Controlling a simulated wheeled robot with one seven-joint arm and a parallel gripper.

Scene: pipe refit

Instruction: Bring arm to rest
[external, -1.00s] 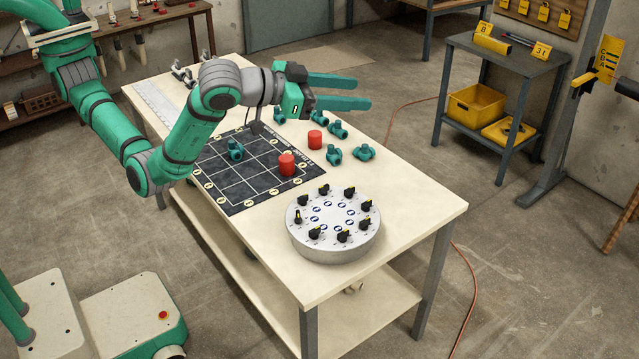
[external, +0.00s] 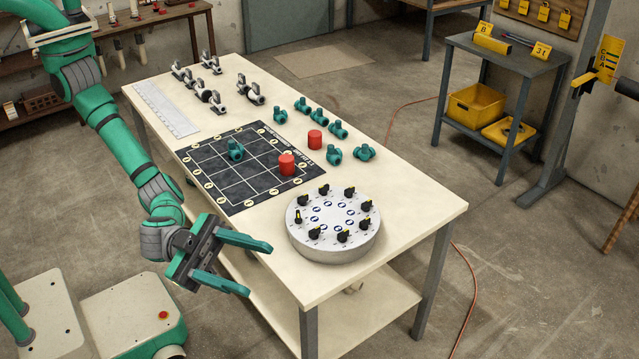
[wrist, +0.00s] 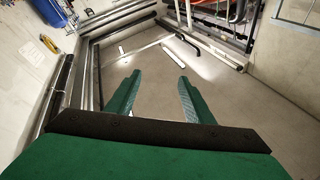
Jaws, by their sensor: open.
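My gripper (external: 258,267) is open and empty. In the external view it hangs off the near left side of the workbench (external: 400,228), beside the edge and apart from the things on top. My arm bends down from the upper left to reach it.
The bench holds a black grid mat (external: 215,172) with a teal fitting (external: 236,150), red cylinders (external: 287,164), loose teal fittings (external: 364,152), metal valves (external: 215,100) and a round dial plate (external: 335,245). A grey side table (external: 510,60) stands right. Floor around is open.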

